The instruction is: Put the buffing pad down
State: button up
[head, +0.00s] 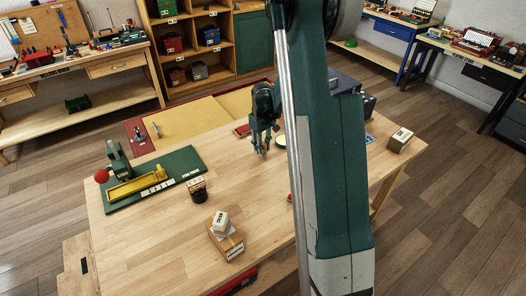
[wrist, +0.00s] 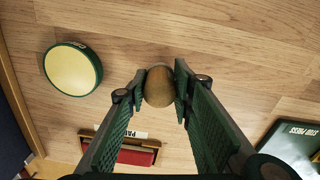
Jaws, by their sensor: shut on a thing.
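My gripper (head: 262,152) points down over the middle of the wooden table in the head view. In the wrist view my gripper (wrist: 160,87) is shut on a brown rounded thing, which I take to be the buffing pad (wrist: 159,88). Only its rounded brown part shows between the fingertips; its underside is hidden. I cannot tell whether it touches the table. A low wooden holder (wrist: 126,137) with a red inside and a partly hidden label lies nearer the wrist camera's lower edge.
A round green tin with a yellow top (wrist: 73,69) stands left of the gripper in the wrist view. A green press board (head: 153,180), a dark labelled cup (head: 197,190) and a wooden block with a white piece (head: 225,240) stand on the table. Bare wood surrounds the gripper.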

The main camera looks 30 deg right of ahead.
jog(key=shift+f, duration=0.8)
jog(key=shift+f, duration=0.1)
jog(key=o, duration=0.8)
notch_tip(320, 180, up, 12)
jog(key=shift+r+p, duration=0.15)
jog(key=shift+p, duration=0.4)
jog(key=shift+a, duration=0.15)
